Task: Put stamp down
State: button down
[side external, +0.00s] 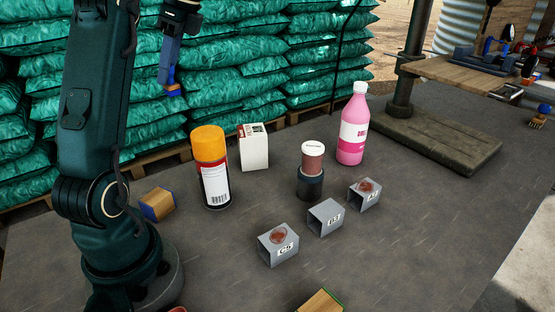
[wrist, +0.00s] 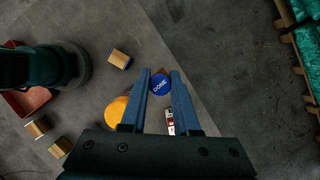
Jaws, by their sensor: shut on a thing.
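My gripper (side external: 166,78) is at the upper left in the side view, raised well above the table in front of the green sacks. Its blue fingers are shut on a stamp (wrist: 160,86), whose round blue top reads "DONE" in the wrist view. In the side view the held stamp (side external: 173,89) is small, brownish and blue, and partly hidden by the fingers. It hangs clear of the table. A brown-red cylinder with a white cap (side external: 313,159) stands upright in a dark round holder (side external: 310,184); I cannot tell what it is.
Below stand an orange-capped can (side external: 214,178), white box (side external: 253,149) and pink bottle (side external: 353,130). A blue-edged wooden block (side external: 157,204) lies left. Grey stands (side external: 278,248) (side external: 325,218) (side external: 363,195) are in front; two bear reddish discs. A red tray (wrist: 28,103) is near my base.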

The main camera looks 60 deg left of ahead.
jog(key=w+d+m+t+y, duration=0.2)
jog(key=w+d+m+t, duration=0.2)
jog(key=w+d+m, duration=0.9)
jog(key=w+d+m+t+h, duration=0.1)
jog(key=d+m+t+h, duration=0.35)
jog(key=d, duration=1.15)
notch_tip(320, 180, down, 11)
jog(key=m+g+y, duration=0.2)
jog(key=y, duration=0.1)
jog(key=d+f, duration=0.2)
jog(key=d, duration=0.2)
jog(key=d+f, duration=0.2)
jog(key=d, duration=0.2)
jog(key=d+f, duration=0.3)
jog(key=d, duration=0.1)
jog(key=shift+w, duration=0.15)
jog(key=shift+f, duration=2)
jog(key=shift+f, duration=0.1)
jog(key=c, duration=0.7)
grip_release()
jog(key=shift+o, duration=0.2)
